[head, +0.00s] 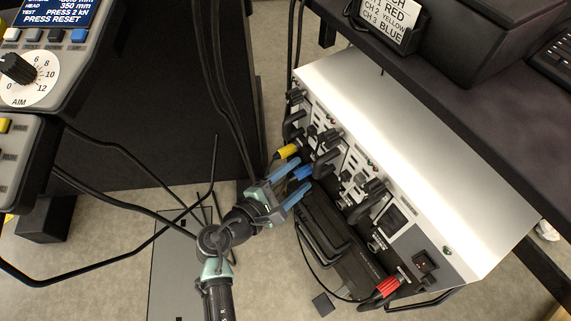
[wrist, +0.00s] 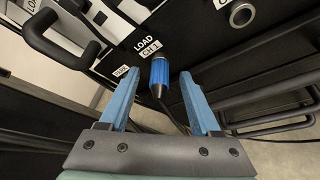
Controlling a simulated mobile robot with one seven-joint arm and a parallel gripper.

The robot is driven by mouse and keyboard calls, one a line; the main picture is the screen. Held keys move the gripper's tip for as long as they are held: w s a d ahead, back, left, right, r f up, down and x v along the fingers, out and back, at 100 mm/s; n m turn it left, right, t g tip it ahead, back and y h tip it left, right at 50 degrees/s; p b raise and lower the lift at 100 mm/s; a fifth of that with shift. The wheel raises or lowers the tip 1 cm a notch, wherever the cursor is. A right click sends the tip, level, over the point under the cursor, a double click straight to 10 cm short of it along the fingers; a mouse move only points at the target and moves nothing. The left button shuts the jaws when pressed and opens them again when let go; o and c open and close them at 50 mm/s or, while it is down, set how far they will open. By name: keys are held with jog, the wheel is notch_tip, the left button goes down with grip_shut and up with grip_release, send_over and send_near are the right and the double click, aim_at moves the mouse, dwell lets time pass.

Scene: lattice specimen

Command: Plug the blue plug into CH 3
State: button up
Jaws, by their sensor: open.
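The blue plug (wrist: 160,75) is upright between my open fingers in the wrist view, with its cable running down from it. It sits at the panel below a label reading LOAD CH 1 (wrist: 148,48); its front end is hidden, so I cannot tell how deep it is seated. My gripper (wrist: 160,98) is open, one blue finger on each side of the plug, with gaps visible. In the head view the blue plug (head: 301,172) is partly hidden by my gripper (head: 299,178). An empty round socket (wrist: 241,14) shows on the panel; its label is not readable.
A yellow plug (head: 287,152) is at the panel left of the blue one. A red plug (head: 388,286) is at the cabinet's lower right. Black handles (wrist: 62,40) stick out from the cabinet (head: 400,130). A card (head: 392,22) reads CH 3 BLUE. Cables hang nearby.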

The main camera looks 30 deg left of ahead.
jog(key=shift+w, duration=0.15)
jog(key=shift+c, duration=0.3)
grip_shut()
dwell(0.3)
